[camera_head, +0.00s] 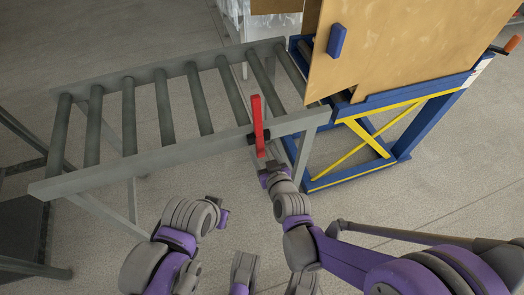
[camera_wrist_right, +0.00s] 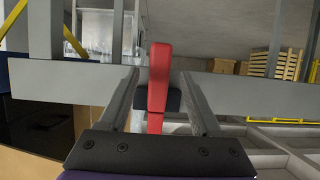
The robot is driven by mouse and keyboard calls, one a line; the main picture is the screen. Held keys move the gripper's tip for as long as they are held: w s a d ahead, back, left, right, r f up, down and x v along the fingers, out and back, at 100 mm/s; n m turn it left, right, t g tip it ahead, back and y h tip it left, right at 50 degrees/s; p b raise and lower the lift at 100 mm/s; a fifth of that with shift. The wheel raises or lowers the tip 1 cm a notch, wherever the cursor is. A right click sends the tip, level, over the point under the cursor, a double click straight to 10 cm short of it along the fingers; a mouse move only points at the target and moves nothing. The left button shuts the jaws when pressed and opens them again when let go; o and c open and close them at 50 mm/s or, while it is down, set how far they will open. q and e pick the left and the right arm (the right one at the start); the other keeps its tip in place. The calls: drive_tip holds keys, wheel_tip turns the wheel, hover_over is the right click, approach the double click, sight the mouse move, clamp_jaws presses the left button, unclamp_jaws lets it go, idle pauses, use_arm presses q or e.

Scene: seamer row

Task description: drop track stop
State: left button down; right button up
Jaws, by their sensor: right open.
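The track stop is a red lever (camera_head: 257,118) on a black pivot block (camera_head: 250,138), mounted on the near rail of the grey roller track (camera_head: 110,172). In the head view it stands up across the rail near the track's right end. My right gripper (camera_head: 268,171) is open just below and in front of the lever. In the right wrist view the red lever (camera_wrist_right: 159,80) appears between the two spread fingers (camera_wrist_right: 160,78), with a gap on each side; I cannot tell how deep it sits between them. My left gripper (camera_head: 224,217) is low, apart from the track, its fingers unclear.
A blue and yellow frame (camera_head: 400,155) bearing a large brown board-like load (camera_head: 400,40) adjoins the track's right end. The rollers near the lever are bare. A dark grey stand (camera_head: 22,225) is at the left. Floor in front of the track is open.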

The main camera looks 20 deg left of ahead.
drive_tip(key=shift+x, duration=1.1)
clamp_jaws()
idle(0.7)
